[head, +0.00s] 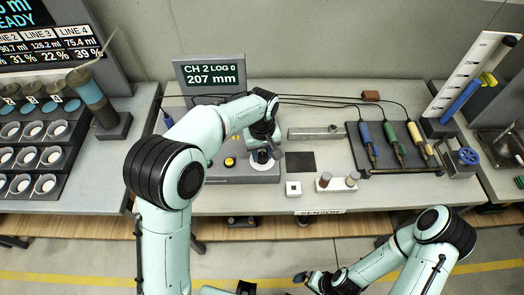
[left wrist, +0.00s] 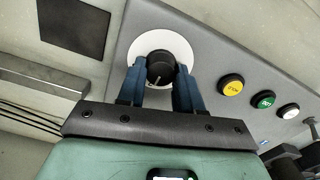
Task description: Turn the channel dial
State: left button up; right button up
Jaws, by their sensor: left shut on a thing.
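The channel dial (left wrist: 160,66) is a black round knob with a pale pointer mark, on a white disc (left wrist: 178,44) on a grey console. In the left wrist view my left gripper (left wrist: 160,72) has its two blue fingers on either side of the knob, shut on it. In the head view my left gripper (head: 264,153) is down at the white disc (head: 266,165) and mostly hides the dial. The display (head: 210,74) behind reads "CH 2 LOG 0" and "207 mm". My right gripper (head: 306,279) is low in front of the bench, away from the console; its jaws are unclear.
Yellow (left wrist: 231,86), green (left wrist: 264,99) and white (left wrist: 288,111) buttons sit beside the dial on the console. A dark square mat (head: 301,162) lies right of it. A rack (head: 410,169) holds blue, green and yellow probes. Cups stand in a tray (head: 55,188) at left.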

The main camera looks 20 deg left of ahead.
aim_at(262, 154)
dwell(0.3)
pick_arm(q)
jog(key=o, duration=1)
jog(key=shift+o, duration=0.2)
jog(key=shift+r, duration=0.1)
notch_tip(262, 154, up, 13)
jog(key=p, duration=0.1)
jog(key=shift+p, duration=0.4)
pick_arm(e)
jog(key=shift+w+r, duration=1)
jog(key=shift+r, duration=0.25)
